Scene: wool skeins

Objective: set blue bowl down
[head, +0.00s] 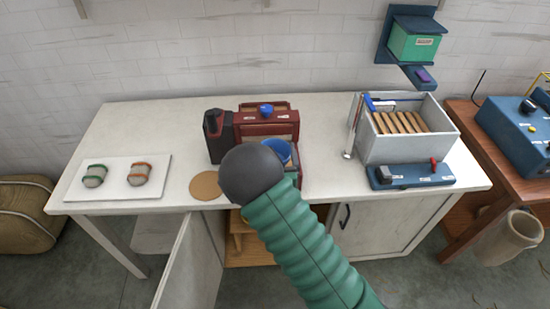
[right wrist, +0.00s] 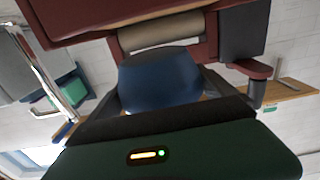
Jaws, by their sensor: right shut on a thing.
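The blue bowl (head: 277,151) is in front of the dark red machine (head: 266,125), largely hidden behind the dark round end of my right arm. In the right wrist view the blue bowl (right wrist: 160,82) sits between the fingers of my right gripper (right wrist: 160,92), which is shut on it. Whether the bowl touches the machine or a surface under it is hidden. My left gripper is not in view.
A round tan disc (head: 206,186) lies near the table's front edge. A white board (head: 118,167) with two banded skeins lies at left. A grey crate (head: 405,146) with wooden slats and a blue device (head: 412,177) stand at right. A cabinet door hangs open below.

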